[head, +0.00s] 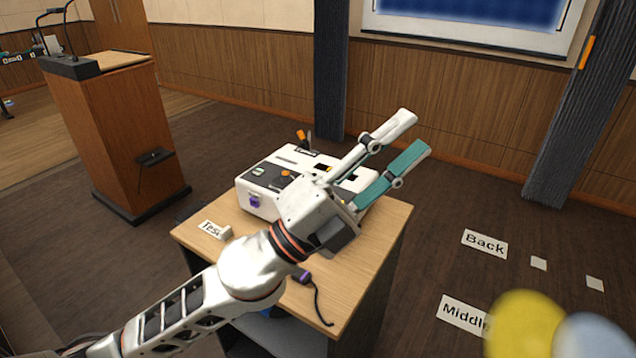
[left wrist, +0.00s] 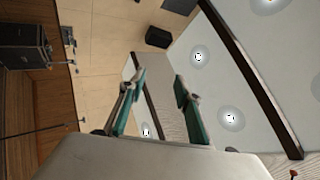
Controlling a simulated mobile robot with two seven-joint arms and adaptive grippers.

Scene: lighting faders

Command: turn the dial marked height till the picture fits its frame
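A white control box (head: 262,204) with several knobs and small labels stands on a wooden table. An orange knob (head: 286,173) and a purple one (head: 255,201) show on it. I cannot read which dial is marked height, and my left arm hides part of the box. My left gripper (head: 411,136) is over the box's right side, pointing up and right, open and empty. Its spread fingers also show in the left wrist view (left wrist: 158,88), which faces the walls and ceiling. A blue picture (head: 470,10) on a pale screen is cut off at the top. My right gripper is not in view.
The wooden table (head: 385,240) carries a small sign (head: 212,229) and a dark cable (head: 318,300). A lectern (head: 112,130) stands at left, dark pillars (head: 332,70) behind. Floor cards (head: 485,243) lie at right. Blurred yellow and pale-blue shapes (head: 525,325) fill the lower right.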

